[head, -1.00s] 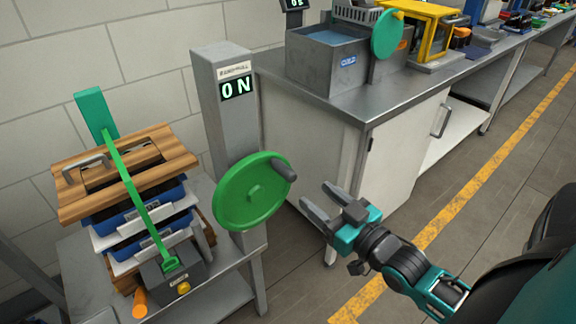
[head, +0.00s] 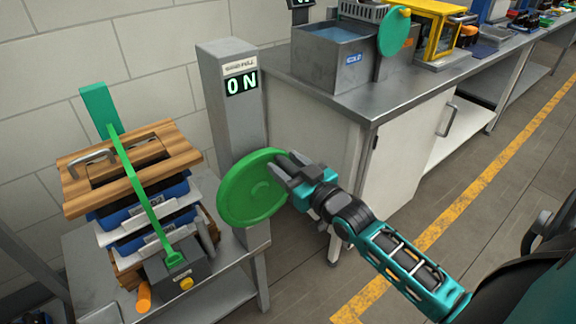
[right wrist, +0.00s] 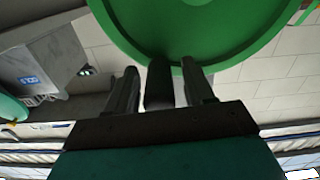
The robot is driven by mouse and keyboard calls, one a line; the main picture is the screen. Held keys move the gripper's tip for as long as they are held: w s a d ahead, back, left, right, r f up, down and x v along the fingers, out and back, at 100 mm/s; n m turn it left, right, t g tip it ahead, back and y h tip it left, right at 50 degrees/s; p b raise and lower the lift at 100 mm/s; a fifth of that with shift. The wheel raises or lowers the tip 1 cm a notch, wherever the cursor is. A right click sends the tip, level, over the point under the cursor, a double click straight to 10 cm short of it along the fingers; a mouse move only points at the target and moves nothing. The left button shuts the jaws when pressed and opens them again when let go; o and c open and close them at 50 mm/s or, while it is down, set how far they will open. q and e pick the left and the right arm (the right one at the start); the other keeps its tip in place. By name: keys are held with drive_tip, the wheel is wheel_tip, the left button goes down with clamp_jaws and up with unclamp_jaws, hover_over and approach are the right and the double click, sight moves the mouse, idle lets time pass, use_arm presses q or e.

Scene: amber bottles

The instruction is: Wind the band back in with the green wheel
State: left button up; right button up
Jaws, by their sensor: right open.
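The green wheel (head: 247,191) is mounted on the front of a grey post (head: 228,110) whose display (head: 242,83) reads "0 N". My right gripper (head: 281,169) is at the wheel's right edge. In the right wrist view, the dark handle knob (right wrist: 159,84) stands between the two open fingers, below the green wheel (right wrist: 195,25); I cannot tell whether they touch it. The green band (head: 143,191) runs slanting over a stack of wooden board and blue-and-white trays, from a teal upright piece (head: 101,110) to a grey block (head: 176,270). My left gripper is not in view.
The stack (head: 75,205) stands on a low metal table (head: 235,290) left of the post. An orange cylinder (head: 143,296) lies at its front. A steel bench (head: 385,97) with a grey water tank (head: 320,62) stands behind on the right. Floor to the right is clear.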

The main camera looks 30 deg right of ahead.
clamp_jaws()
idle(0.4)
